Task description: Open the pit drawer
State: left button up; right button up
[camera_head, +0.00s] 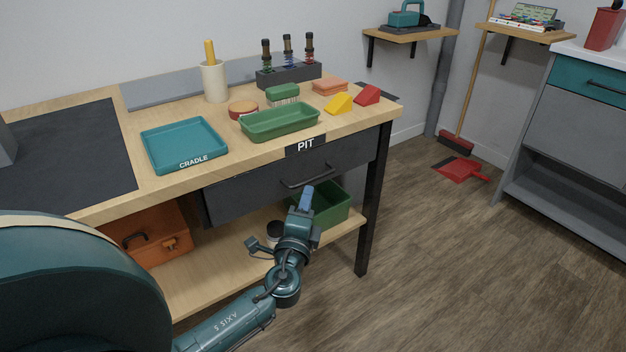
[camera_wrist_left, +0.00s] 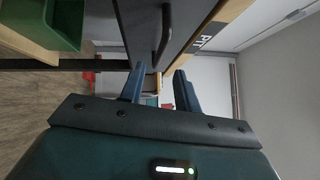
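The pit drawer (camera_head: 290,179) is a dark grey front under the wooden workbench, below the PIT label (camera_head: 306,145). Its front looks flush with the bench, and a dark bar handle (camera_head: 304,176) runs across it. My left gripper (camera_head: 306,197) is just in front of and below the handle. In the left wrist view the left gripper (camera_wrist_left: 158,88) has its two blue fingers apart with nothing between them. The handle also shows there (camera_wrist_left: 163,35), beyond the fingertips and apart from them. My right gripper is in neither view.
On the bench stand a teal CRADLE tray (camera_head: 185,145), a green tray (camera_head: 279,123) and a rack of drivers (camera_head: 288,72). A green bin (camera_head: 333,205) and an orange toolbox (camera_head: 155,235) sit on the lower shelf.

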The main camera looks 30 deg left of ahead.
aim_at(313, 179)
pick_arm(q)
jog(key=x, duration=0.7)
jog(key=shift+w+a, duration=0.15)
jog(key=shift+w, duration=0.25)
jog(key=shift+c, duration=0.2)
grip_shut()
